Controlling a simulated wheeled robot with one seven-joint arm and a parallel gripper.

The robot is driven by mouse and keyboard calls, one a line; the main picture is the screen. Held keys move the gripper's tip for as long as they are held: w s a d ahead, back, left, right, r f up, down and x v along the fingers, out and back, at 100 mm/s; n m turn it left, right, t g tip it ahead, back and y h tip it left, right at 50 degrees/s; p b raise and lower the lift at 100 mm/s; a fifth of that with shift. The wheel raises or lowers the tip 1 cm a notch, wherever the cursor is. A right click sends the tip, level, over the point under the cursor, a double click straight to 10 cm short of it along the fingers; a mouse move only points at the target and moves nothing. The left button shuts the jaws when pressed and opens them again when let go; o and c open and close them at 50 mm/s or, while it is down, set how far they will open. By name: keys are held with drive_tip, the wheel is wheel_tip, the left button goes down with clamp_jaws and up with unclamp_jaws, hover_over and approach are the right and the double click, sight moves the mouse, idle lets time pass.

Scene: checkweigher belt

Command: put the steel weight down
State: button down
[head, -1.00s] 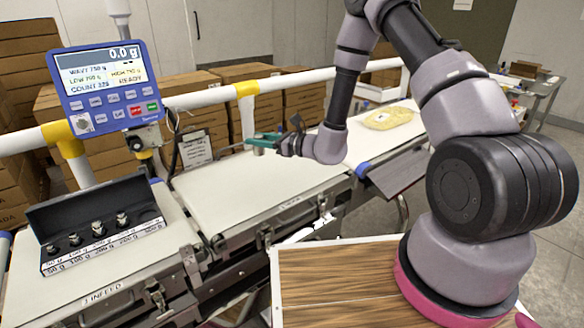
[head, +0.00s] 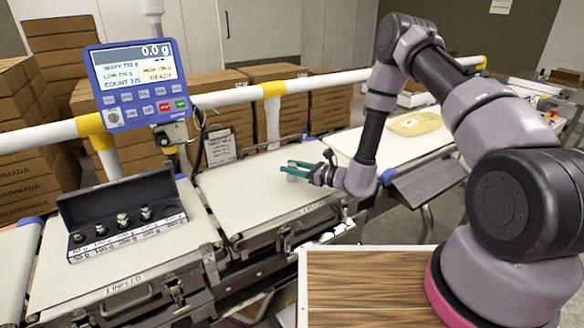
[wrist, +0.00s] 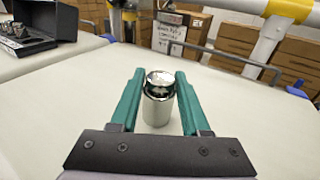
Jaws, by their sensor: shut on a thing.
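The steel weight (wrist: 158,105) is a shiny cylinder with a knobbed top, upright between the teal fingers of my gripper (wrist: 159,92) in the wrist view. In the head view my gripper (head: 299,166) is low over the middle weighing belt (head: 250,190), shut on the weight (head: 292,178), whose lower end shows under the fingers. I cannot tell whether its base touches the belt. The blue display (head: 138,82) reads 0.0 g.
An open black case (head: 125,225) with several smaller weights stands on the infeed belt (head: 60,290) at left. A yellowish packet (head: 415,123) lies on the far belt. A white guard rail (head: 225,97) runs behind. The weighing belt around my gripper is clear.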

drive_tip(key=shift+c, duration=1.9)
unclamp_jaws()
drive_tip(key=shift+f, duration=0.1)
